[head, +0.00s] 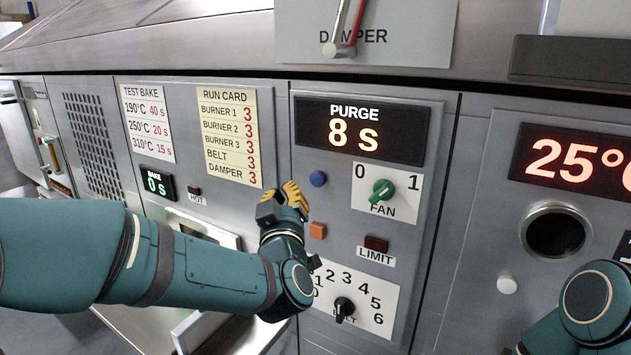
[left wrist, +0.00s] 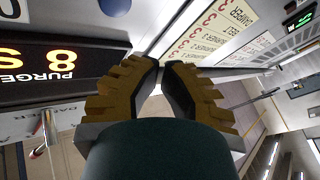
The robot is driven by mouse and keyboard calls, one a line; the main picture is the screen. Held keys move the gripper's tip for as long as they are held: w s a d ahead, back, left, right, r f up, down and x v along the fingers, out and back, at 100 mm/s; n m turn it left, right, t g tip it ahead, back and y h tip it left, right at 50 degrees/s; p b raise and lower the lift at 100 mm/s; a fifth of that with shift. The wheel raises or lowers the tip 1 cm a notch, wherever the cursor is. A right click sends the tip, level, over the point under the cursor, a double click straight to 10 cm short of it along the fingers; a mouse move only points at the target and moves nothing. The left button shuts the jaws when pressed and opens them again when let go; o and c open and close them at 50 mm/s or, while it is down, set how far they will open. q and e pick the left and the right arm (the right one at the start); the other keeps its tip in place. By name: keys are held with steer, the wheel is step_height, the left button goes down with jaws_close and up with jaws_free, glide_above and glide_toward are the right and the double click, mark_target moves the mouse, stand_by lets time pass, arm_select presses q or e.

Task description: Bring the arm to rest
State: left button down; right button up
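My left arm reaches in from the left in the head view. Whether the gripper touches the panel I cannot tell. Part of my right arm shows at the lower right of the head view; its gripper is out of sight.
The purge display (head: 357,132) reads 8 s. The green fan knob (head: 382,191), limit lamp (head: 376,244) and black belt knob (head: 344,308) are right of my left gripper. The run card (head: 230,136) is behind it to the left. An open tray (head: 200,325) lies below my left forearm.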

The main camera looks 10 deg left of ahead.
arm_select(q)
step_height(320, 180, down, 27)
steer(key=d+m+g+h, duration=0.2)
steer(key=m+g+h, duration=0.3)
steer(key=g+h, duration=0.15)
steer(key=s+d+f+g+h, duration=0.2)
steer(key=s+f+g, duration=0.9)
steer(key=s+f, duration=1)
step_height(320, 180, down, 2)
steer(key=shift+s+f+m+g, duration=0.1)
steer(key=shift+s+m+g, duration=0.25)
steer(key=shift+m, duration=0.05)
